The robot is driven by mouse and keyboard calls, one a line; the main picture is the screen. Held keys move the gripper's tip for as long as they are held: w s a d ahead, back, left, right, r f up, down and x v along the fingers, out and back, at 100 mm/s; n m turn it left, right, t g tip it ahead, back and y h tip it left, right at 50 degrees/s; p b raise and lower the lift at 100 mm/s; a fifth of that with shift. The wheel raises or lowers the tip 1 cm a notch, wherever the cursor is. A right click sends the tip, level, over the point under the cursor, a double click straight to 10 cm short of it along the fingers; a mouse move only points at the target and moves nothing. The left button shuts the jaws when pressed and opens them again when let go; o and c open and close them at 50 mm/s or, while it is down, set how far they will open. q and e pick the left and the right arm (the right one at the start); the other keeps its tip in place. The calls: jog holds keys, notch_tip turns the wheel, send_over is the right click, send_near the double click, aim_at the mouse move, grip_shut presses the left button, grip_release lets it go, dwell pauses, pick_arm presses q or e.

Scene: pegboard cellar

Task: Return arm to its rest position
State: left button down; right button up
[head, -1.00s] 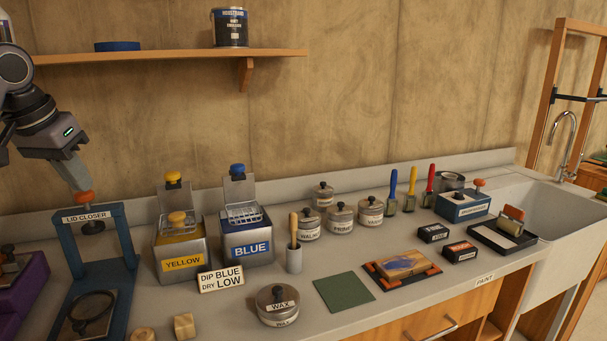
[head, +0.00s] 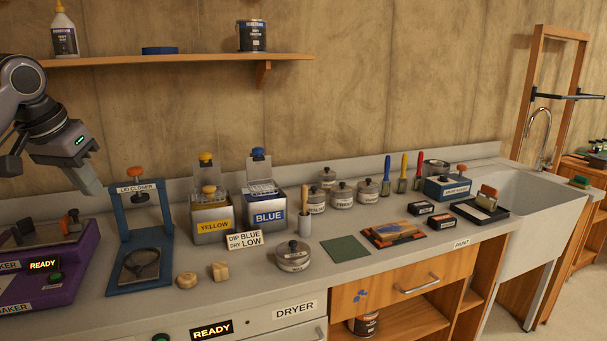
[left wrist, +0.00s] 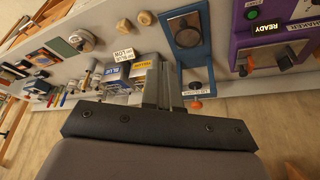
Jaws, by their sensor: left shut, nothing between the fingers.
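My left gripper (head: 92,186) comes in from the left in the head view, pointing down and to the right. It is shut and empty. It hangs above the counter, left of the orange knob of the blue lid closer (head: 119,216) and apart from it. In the left wrist view the shut fingers (left wrist: 163,88) show in front of the yellow and blue tins, with the lid closer (left wrist: 207,75) beside them. My right gripper is not in view.
A purple machine (head: 80,259) with a READY light stands at the left. The yellow tin (head: 211,226), blue tin (head: 268,218) and wax tin (head: 293,262) stand on the counter. A shelf (head: 180,59) runs above. A sink (head: 500,185) is at the right.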

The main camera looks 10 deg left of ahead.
pick_arm(q)
jog(key=w+d+f+m+t+h, duration=0.1)
jog(key=d+f, duration=0.5)
jog(key=f, duration=0.5)
jog(key=w+d+f+m+h, duration=0.1)
jog(key=d+f, duration=0.5)
jog(key=f, duration=0.5)
jog(key=w+d+f+m+t, duration=0.1)
jog(key=d+f, duration=0.5)
jog(key=f, duration=0.5)
jog(key=s+d+f+t+h, duration=0.2)
jog(key=s+d+f, duration=0.4)
jog(key=s+f, duration=0.4)
jog(key=s+f+n+t+y, duration=0.1)
jog(key=s+f, duration=0.3)
jog(key=s, duration=1.1)
jog(key=shift+a+t+y, duration=0.25)
jog(key=shift+t+y, duration=0.15)
